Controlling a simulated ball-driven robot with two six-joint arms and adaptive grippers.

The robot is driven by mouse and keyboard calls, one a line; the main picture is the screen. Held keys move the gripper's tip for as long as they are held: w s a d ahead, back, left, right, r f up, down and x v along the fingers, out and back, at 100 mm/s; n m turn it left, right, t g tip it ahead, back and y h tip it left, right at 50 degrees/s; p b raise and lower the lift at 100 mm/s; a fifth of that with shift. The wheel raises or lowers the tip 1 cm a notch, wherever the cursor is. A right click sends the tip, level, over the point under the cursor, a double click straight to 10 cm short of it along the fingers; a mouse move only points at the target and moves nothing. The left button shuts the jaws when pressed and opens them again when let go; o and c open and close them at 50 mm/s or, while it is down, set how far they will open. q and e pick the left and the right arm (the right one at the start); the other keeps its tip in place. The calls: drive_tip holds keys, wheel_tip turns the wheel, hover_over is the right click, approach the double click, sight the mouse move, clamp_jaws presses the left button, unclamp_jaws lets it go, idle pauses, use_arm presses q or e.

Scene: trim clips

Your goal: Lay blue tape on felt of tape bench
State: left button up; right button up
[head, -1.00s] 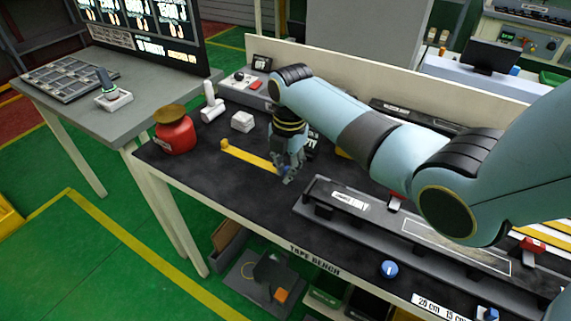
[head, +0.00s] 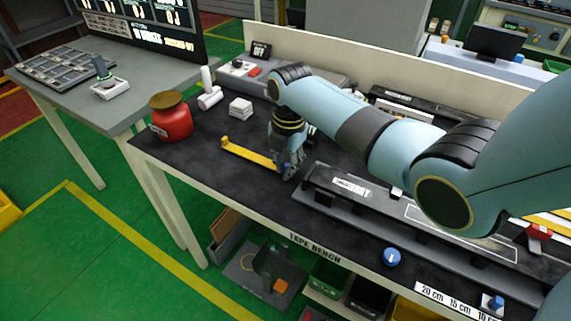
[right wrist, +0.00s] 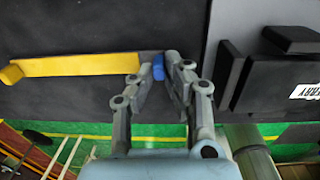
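A yellow tape strip (head: 252,154) lies on the dark felt (head: 225,186) of the tape bench, with a raised yellow block at its left end. It also shows in the right wrist view (right wrist: 85,65). A small blue block (right wrist: 158,68) is at its right end. My right gripper (head: 288,172) points down at that end. In the right wrist view its fingertips (right wrist: 166,66) are close on either side of the blue block and appear to touch it. The fingers partly hide the strip's right end. My left gripper is not in view.
A grey raised tray (head: 345,188) stands just right of the gripper. A red jar (head: 172,122), a white block (head: 240,107) and a white roll (head: 208,98) stand at the bench's left. A blue disc (head: 392,257) is at the front edge. Felt in front of the strip is clear.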

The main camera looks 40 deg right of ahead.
drive_tip(key=o, duration=0.6)
drive_tip(key=shift+c, duration=0.2)
drive_tip(key=shift+r, duration=0.1)
wheel_tip(320, 180, up, 12)
drive_tip(key=shift+s+d, duration=0.15)
drive_tip(key=shift+s, duration=0.15)
